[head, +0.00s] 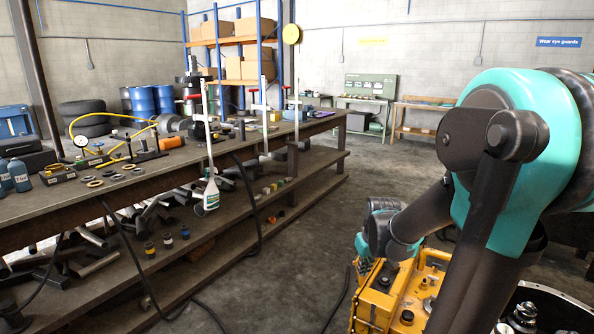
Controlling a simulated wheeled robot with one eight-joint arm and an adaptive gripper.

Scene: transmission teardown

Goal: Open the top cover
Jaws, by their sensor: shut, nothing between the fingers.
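A yellow housing (375,301) with dark knobs and fittings on top stands at the bottom, right of the middle, partly hidden behind my arm. I cannot tell which part of it, if any, is the top cover. My teal and black arm fills the right side and reaches down to the left, with its lower teal joint at the housing's far left edge. The fingers of my gripper do not show, so their place relative to the housing is hidden.
A long workbench (60,205) with tools, a yellow hose (92,118) and a spray bottle (211,190) on its lower shelf runs along the left. Black cables lie on the floor. A metal part (525,315) sits at bottom right. Open floor (385,165) lies beyond the housing.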

